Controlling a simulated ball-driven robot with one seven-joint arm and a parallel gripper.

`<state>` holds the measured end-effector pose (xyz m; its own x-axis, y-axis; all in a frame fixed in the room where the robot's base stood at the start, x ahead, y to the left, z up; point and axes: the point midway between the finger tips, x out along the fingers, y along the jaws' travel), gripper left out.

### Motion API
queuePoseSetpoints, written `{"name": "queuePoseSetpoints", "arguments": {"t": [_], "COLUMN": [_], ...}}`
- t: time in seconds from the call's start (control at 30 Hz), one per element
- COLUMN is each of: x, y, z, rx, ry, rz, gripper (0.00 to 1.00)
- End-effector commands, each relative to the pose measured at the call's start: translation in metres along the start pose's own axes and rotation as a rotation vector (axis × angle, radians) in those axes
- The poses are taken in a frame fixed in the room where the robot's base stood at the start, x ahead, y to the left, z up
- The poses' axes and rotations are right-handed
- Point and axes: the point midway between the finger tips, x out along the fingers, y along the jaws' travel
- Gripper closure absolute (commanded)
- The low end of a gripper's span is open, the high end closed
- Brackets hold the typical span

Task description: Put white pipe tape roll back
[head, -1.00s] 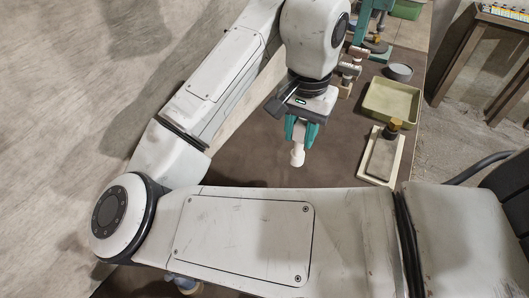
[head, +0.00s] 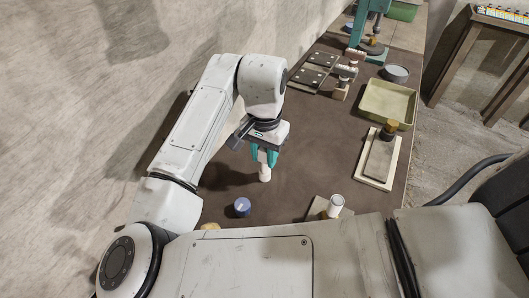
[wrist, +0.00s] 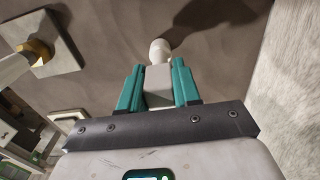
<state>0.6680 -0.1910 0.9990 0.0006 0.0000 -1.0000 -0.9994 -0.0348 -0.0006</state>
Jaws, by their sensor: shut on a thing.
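My gripper (head: 265,158) has teal fingers and is shut on a small white piece (head: 265,173). The piece hangs below the fingertips, above the brown worktop (head: 300,140). In the wrist view, the piece (wrist: 160,50) shows a rounded white end beyond a pale block between the fingers (wrist: 158,85). I cannot tell clearly whether it is the pipe tape roll. Another white cylinder (head: 335,204) stands by a small pale plate (head: 318,209), to the right of my gripper in the head view.
A blue round item (head: 242,206) stands near the front left. Dark plates (head: 312,72) and a teal stand (head: 358,35) lie farther back. The middle worktop is clear.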

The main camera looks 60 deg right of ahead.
Motion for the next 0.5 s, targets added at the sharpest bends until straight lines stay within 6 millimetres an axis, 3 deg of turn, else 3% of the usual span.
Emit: {"name": "queuePoseSetpoints", "arguments": {"t": [0.27,0.3,0.5], "x": [0.0028,0.0025,0.002], "y": [0.0001,0.0001,0.0001], "z": [-0.0001,0.0,0.0], "rx": [0.0,0.0,0.0], "ry": [0.0,0.0,0.0], "rz": [0.0,0.0,0.0], "gripper": [1.0,0.66,0.47]}}
